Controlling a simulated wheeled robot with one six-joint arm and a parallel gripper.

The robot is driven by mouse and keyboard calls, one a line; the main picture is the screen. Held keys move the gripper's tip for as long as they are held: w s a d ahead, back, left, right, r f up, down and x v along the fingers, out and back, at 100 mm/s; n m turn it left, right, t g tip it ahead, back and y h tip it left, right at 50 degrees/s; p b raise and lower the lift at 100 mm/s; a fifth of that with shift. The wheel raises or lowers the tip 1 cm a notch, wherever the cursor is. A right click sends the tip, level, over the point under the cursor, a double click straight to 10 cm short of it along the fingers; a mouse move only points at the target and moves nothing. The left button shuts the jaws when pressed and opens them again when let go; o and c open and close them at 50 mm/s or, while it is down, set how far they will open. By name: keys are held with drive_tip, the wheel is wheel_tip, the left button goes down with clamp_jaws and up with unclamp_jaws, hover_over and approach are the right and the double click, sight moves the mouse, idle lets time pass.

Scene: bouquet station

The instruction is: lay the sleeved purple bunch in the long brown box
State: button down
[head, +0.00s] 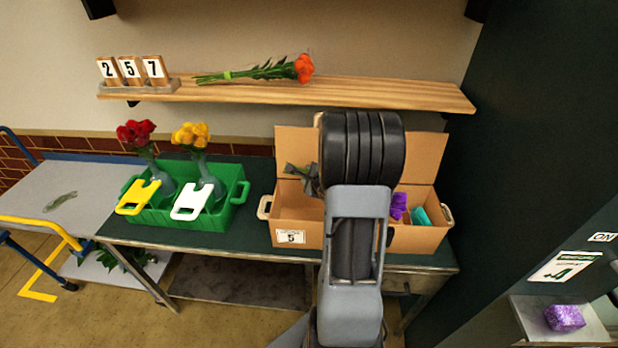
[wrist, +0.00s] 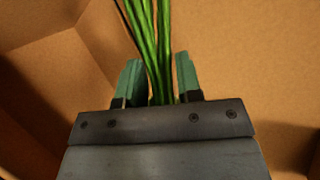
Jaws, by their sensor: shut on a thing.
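The long brown box (head: 300,228) stands open on the dark green table in the head view, its lid raised at the back and a "5" label on its front. Purple (head: 398,206), apparently the purple bunch, shows inside the box at the right of my arm. In the wrist view, my gripper (wrist: 157,80) is shut on the bunch's green stems (wrist: 150,40), with brown box walls around them. The flowers and sleeve are outside the wrist view. In the head view my arm hides the gripper and the box's middle. I cannot tell whether the bunch touches the box floor.
A teal item (head: 420,216) shows at the box's right end. A dark bow-like thing (head: 300,178) shows at its left. A green crate (head: 195,212) holds red and yellow flowers in vases. A wooden shelf (head: 400,94) above carries an orange bunch. A dark panel (head: 510,130) rises at right.

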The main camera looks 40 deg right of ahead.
drive_tip(key=shift+f, duration=0.45)
drive_tip(key=shift+f, duration=0.1)
drive_tip(key=c, duration=0.8)
unclamp_jaws()
